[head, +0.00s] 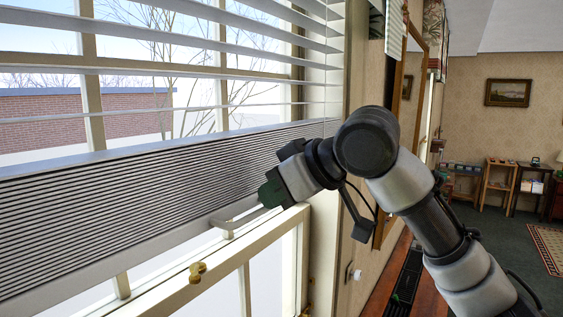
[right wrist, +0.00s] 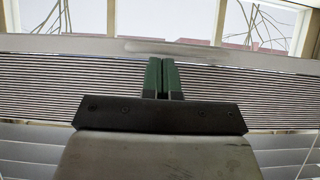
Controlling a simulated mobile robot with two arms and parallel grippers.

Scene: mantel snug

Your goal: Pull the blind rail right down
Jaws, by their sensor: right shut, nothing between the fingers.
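The white blind (head: 230,45) hangs in front of the window, with open slats above and a dense stack of closed slats (head: 120,195) below. Its pale bottom rail (head: 150,247) runs under the stack, and a small pale handle (head: 228,221) sits near its right part. My right gripper (head: 270,190) is shut and empty, its green fingers just above and right of the handle. In the right wrist view the closed fingertips (right wrist: 161,62) are in front of the stack, close to the rail (right wrist: 80,44). I cannot tell whether they touch it. My left gripper is not in view.
Below the rail is a cream window sash bar (head: 255,245) with a brass knob (head: 197,271). A framed mirror (head: 400,110) hangs on the wall to the right. Farther off are small wooden tables (head: 500,180) and open green carpet (head: 495,235).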

